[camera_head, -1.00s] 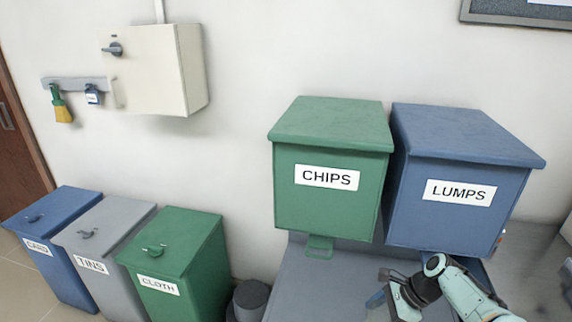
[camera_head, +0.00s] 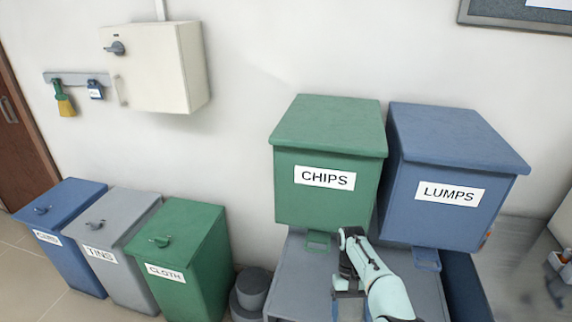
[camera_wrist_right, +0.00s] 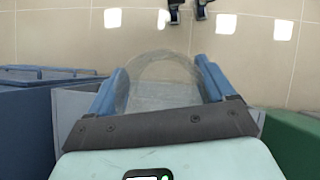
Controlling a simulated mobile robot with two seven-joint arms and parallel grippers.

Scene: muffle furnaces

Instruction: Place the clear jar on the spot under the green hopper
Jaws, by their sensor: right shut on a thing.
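The green hopper labelled CHIPS (camera_head: 322,205) hangs on the wall in the head view, with a small green outlet (camera_head: 318,241) below its front. The grey bench (camera_head: 293,283) lies under it. My right gripper (camera_head: 346,287) is over this bench, a little right of and nearer than the green outlet. In the right wrist view its blue fingers (camera_wrist_right: 162,82) are shut on the clear jar (camera_wrist_right: 163,70), whose see-through rounded outline shows between them. The jar cannot be made out in the head view. The spot under the hopper is not clearly visible. My left gripper is out of view.
A blue hopper labelled LUMPS (camera_head: 445,222) hangs right beside the green one, with a blue outlet (camera_head: 427,259) below. Green, grey and blue bins (camera_head: 180,265) stand at the left. A dark grey round container (camera_head: 252,288) stands left of the bench.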

